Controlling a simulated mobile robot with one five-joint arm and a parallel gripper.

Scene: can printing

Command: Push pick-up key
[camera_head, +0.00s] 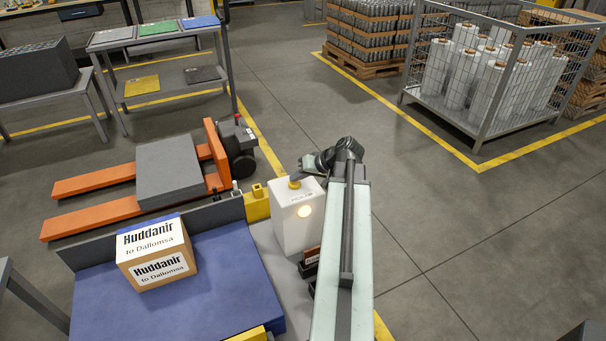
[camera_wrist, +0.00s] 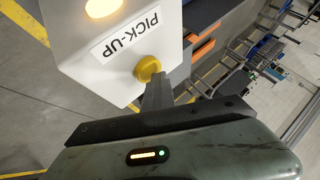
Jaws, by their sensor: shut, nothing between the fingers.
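The pick-up key is a yellow round knob (camera_wrist: 149,68) on a white box (camera_wrist: 105,50) that bears a "PICK-UP" label. In the head view the white box (camera_head: 296,222) stands at the centre, with the knob (camera_head: 294,184) on its top. A round lamp (camera_head: 304,211) glows pale yellow on the box's front. My gripper (camera_wrist: 158,82) is shut and empty, with its fingertips right at the knob. I cannot tell if they touch it. In the head view my gripper (camera_head: 301,177) reaches in from the right, just above the box.
A carton (camera_head: 157,259) labelled "Huddanir to Dallomsa" sits on a blue surface (camera_head: 225,290) left of the box. An orange pallet truck (camera_head: 95,180) carries a grey block behind it. A wire cage (camera_head: 480,110) with white rolls stands at the back right. Open floor lies to the right.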

